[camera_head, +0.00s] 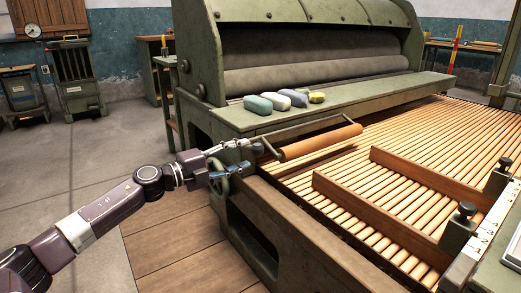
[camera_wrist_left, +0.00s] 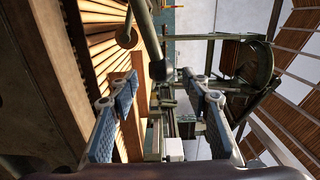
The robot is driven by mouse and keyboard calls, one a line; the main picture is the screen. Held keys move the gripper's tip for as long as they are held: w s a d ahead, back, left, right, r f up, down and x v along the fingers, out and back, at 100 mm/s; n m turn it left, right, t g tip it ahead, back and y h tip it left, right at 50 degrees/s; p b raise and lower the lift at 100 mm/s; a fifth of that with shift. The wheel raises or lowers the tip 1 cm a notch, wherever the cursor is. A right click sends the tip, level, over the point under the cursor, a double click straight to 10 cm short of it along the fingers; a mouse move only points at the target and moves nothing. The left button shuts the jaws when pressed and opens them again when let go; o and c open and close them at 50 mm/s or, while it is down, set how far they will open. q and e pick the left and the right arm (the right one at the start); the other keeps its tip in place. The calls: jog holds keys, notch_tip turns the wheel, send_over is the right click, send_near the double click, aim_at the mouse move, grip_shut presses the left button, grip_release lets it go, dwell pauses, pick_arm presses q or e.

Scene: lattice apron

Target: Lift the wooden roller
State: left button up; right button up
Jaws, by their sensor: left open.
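The wooden roller (camera_head: 320,142) is an orange-brown cylinder with a thin metal handle at its ends. It lies on the slatted wooden bed, just in front of the green machine's ledge. My left gripper (camera_head: 248,158) is open and empty, just left of the roller's near end and apart from the wood. In the left wrist view its two blue-padded fingers (camera_wrist_left: 163,108) stand wide apart. A dark metal rod with a rounded end (camera_wrist_left: 158,70) shows beyond them; I cannot tell if it belongs to the roller. My right gripper is not in view.
The green machine (camera_head: 310,118) carries several coloured rounded blocks (camera_head: 285,99) on its ledge. A handwheel (camera_head: 218,178) sits beside my left gripper. Wooden rails (camera_head: 375,215) and clamp knobs stand on the slatted bed (camera_head: 450,135). The floor at left is open.

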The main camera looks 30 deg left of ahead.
aim_at(252, 152)
pick_arm(q)
jog(key=shift+x, duration=3)
jog(key=shift+c, duration=0.5)
grip_shut()
jog(key=shift+s, duration=0.1)
